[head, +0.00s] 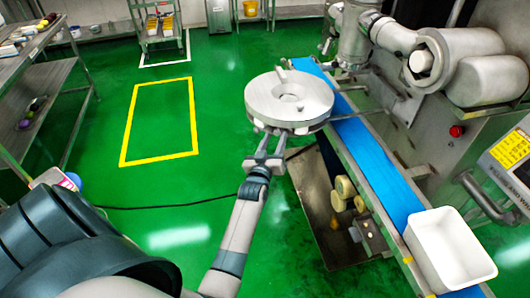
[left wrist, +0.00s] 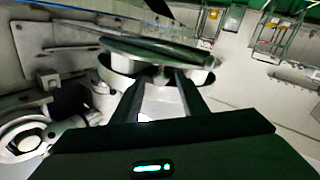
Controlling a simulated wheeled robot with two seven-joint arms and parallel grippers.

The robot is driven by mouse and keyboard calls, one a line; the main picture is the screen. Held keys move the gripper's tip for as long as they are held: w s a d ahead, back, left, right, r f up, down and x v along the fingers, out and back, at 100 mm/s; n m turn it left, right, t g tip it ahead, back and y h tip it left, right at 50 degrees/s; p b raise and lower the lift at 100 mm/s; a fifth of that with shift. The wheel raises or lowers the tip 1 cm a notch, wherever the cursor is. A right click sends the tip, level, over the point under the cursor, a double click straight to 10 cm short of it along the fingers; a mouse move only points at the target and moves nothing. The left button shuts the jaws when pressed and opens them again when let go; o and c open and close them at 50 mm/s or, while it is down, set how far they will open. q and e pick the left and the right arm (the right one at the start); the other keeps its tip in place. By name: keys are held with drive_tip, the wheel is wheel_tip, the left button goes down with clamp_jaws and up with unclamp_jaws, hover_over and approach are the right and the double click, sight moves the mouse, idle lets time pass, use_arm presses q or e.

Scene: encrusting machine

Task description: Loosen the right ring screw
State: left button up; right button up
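A round pale metal disc assembly (head: 289,97) with a raised centre hub stands beside the upper part of the blue conveyor belt in the head view. Small metal lugs show under its rim; I cannot tell which is the right ring screw. My left gripper (head: 275,137) reaches up to the near underside of the disc. In the left wrist view, its two fingers (left wrist: 160,84) are apart, with their tips at the disc assembly (left wrist: 155,52). Whether they touch it is not clear, because the tips overlap dark parts under the rim. My right gripper is out of view.
A blue conveyor belt (head: 368,152) runs down to a white tub (head: 447,248). The machine body (head: 470,125) with a red button (head: 456,131) stands at right. A metal shelf rack (head: 42,75) is at left. Green floor between is mostly clear.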

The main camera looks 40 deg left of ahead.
use_arm(q)
drive_tip(key=p+v, duration=0.6)
drive_tip(key=v, duration=1)
drive_tip(key=shift+s+d+p, duration=0.2)
drive_tip(key=shift+s+p, duration=0.1)
drive_tip(key=shift+s, duration=0.05)
drive_tip(key=shift+f, duration=0.15)
